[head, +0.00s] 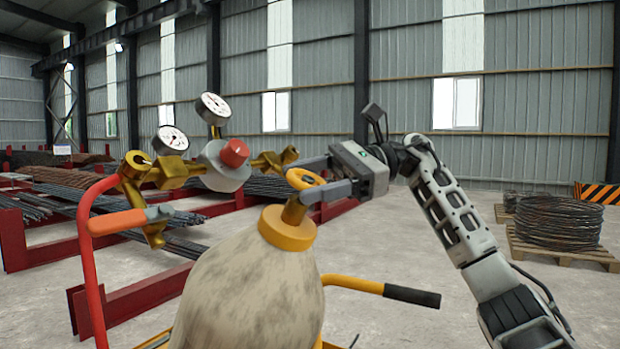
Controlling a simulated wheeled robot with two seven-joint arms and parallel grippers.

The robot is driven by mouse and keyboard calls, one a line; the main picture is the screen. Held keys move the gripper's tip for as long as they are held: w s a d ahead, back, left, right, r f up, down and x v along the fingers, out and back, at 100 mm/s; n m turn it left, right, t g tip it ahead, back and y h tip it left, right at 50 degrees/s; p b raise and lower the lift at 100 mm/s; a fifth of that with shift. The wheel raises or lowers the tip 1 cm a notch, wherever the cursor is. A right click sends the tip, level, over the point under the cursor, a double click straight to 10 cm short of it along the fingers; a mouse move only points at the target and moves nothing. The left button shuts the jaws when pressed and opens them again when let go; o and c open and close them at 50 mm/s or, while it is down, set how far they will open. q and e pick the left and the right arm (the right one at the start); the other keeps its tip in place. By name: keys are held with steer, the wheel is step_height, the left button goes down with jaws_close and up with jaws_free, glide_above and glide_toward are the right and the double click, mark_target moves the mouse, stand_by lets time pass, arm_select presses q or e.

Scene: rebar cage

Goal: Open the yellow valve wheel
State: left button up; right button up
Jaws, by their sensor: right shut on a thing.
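The yellow valve wheel (304,178) sits on top of a yellow-collared, off-white gas cylinder (250,290) in the lower middle of the head view. My right gripper (318,178) reaches in from the right and is shut on the wheel, with its fingers at the rim's far and near sides. The gripper hides the right part of the wheel. My left gripper does not show.
A brass regulator with a red knob (234,153) and two round gauges (213,108) stands left of the wheel. Red racks of rebar stand behind; coiled wire (558,222) lies on a pallet at right.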

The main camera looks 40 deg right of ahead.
steer(key=o, duration=1)
steer(key=shift+c, duration=0.2)
arm_select(q)
steer(key=p, duration=0.2)
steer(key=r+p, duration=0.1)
steer(key=p, duration=0.1)
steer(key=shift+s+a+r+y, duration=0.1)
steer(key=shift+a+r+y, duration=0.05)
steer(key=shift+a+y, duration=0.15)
arm_select(e)
steer(key=v, duration=1.6)
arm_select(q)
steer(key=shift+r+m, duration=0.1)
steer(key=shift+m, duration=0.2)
arm_select(e)
steer(key=shift+w, duration=0.1)
